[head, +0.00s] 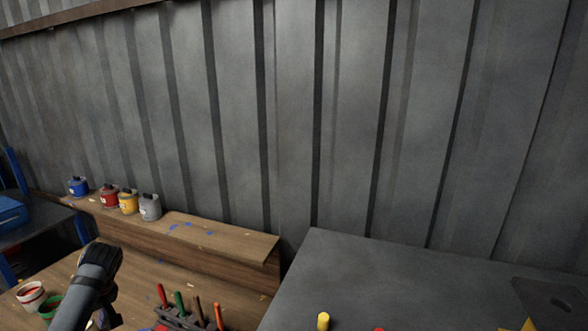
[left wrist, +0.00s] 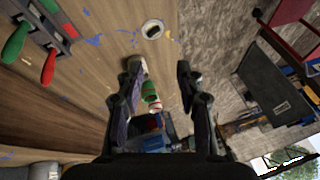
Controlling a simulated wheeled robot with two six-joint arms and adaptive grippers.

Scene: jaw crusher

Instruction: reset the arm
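My left arm (head: 95,285) comes in at the lower left of the head view, above the wooden bench. In the left wrist view my left gripper (left wrist: 160,72) is open, with its two dark fingers apart and nothing held between them. Small paint cans (left wrist: 150,95) show beyond the gap, down on the bench. My right arm and right gripper are in neither view.
A tool rack (head: 185,318) with coloured handles stands right of my arm. Open paint pots (head: 31,295) stand left of it. Several lidded cans (head: 128,201) line the shelf by the corrugated wall (head: 290,110). A grey surface (head: 400,285) lies right.

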